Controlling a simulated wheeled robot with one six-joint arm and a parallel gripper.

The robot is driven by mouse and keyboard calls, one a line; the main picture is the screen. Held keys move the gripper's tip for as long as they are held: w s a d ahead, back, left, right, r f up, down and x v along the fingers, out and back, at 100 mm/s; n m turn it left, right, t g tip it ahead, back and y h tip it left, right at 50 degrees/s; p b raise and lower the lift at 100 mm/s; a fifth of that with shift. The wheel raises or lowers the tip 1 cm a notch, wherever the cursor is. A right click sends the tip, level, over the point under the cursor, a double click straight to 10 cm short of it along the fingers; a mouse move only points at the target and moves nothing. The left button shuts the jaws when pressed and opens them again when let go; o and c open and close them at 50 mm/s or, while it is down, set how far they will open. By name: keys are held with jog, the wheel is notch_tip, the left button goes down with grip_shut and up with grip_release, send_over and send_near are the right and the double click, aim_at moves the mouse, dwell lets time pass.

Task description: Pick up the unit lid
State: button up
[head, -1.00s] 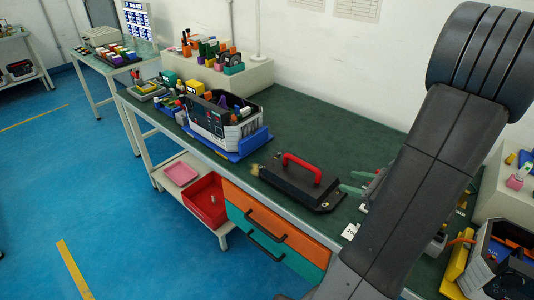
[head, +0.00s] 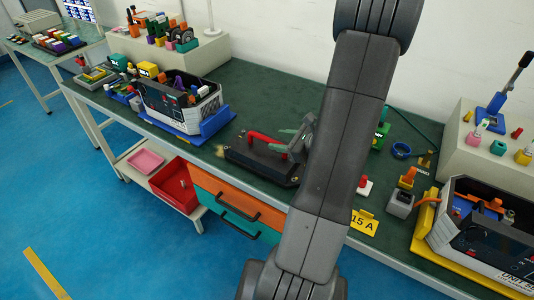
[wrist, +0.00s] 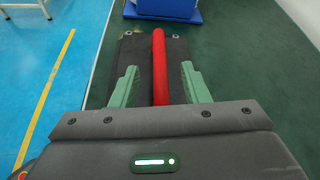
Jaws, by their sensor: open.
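The unit lid (head: 248,155) is a dark flat plate with a red bar handle (head: 268,141). It lies on the green bench top near the front edge. In the wrist view the red handle (wrist: 160,67) runs lengthwise over the dark lid (wrist: 131,56). My gripper (wrist: 159,84) is open, with one green finger on each side of the handle and a gap to both. In the head view my gripper (head: 292,142) is at the right end of the handle, and my arm hides part of the lid's right side.
A unit (head: 160,108) in a blue tray stands left of the lid. Another unit (head: 482,235) in a yellow tray stands at the right, near a "15 A" card (head: 363,222). Drawers (head: 240,208) and a red bin (head: 177,187) are below. The bench behind the lid is clear.

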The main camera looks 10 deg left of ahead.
aim_at(274, 141)
jog(key=x, duration=0.4)
jog(key=shift+a+f, duration=0.1)
jog(key=shift+f, duration=0.3)
grip_shut()
